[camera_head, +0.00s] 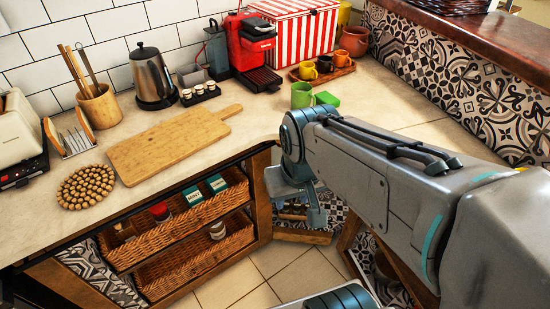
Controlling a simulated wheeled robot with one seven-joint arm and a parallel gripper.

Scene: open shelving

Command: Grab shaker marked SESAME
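No label reading SESAME is legible. A jar with a red lid (160,212) sits in the upper wicker basket (178,232) under the counter, and a dark-topped container (124,230) sits at its left end. A small pale-lidded jar (217,230) sits in the lower wicker basket (190,268). Several small white-topped jars (200,91) stand in a dark holder on the counter. I cannot tell which is the sesame shaker. My gripper (312,212) hangs below my arm, right of the baskets and apart from them. Its fingers are partly hidden, so its opening is unclear.
Boxes, one marked MINT (193,196), stand in the upper basket. A kettle (152,77), red coffee machine (250,45) and green cup (302,95) stand on the counter. Tiled floor (235,285) is clear before the baskets.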

